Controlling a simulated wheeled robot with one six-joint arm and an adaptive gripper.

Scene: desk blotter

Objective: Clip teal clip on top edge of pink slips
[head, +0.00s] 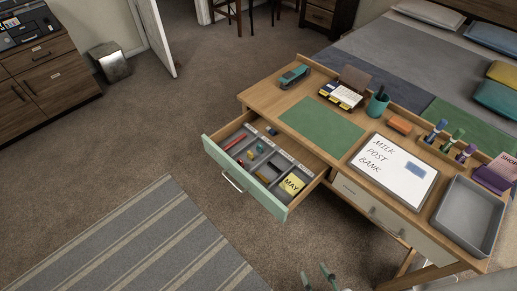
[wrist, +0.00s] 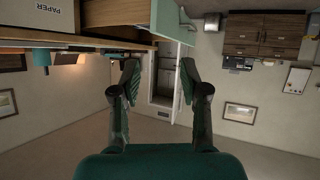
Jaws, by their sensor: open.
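Pink slips with the word SHOP (head: 509,164) stand at the far right end of the desk, in or behind a dark purple holder (head: 491,180). A tiny teal-looking piece (head: 260,148) lies in the open drawer among other small coloured pieces; it is too small to tell for sure that it is the teal clip. My gripper (head: 316,276) is at the bottom of the head view, in front of the desk and apart from everything. In the wrist view my gripper (wrist: 158,78) is open, with nothing between its fingers.
The pulled-out drawer (head: 270,185) juts out at the left, holding a red pen and a yellow MAY pad. On the desk are a green blotter (head: 320,126), a whiteboard (head: 393,172), a grey tray (head: 467,218) and coloured stamp-like pieces (head: 450,141). The blotter is clear.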

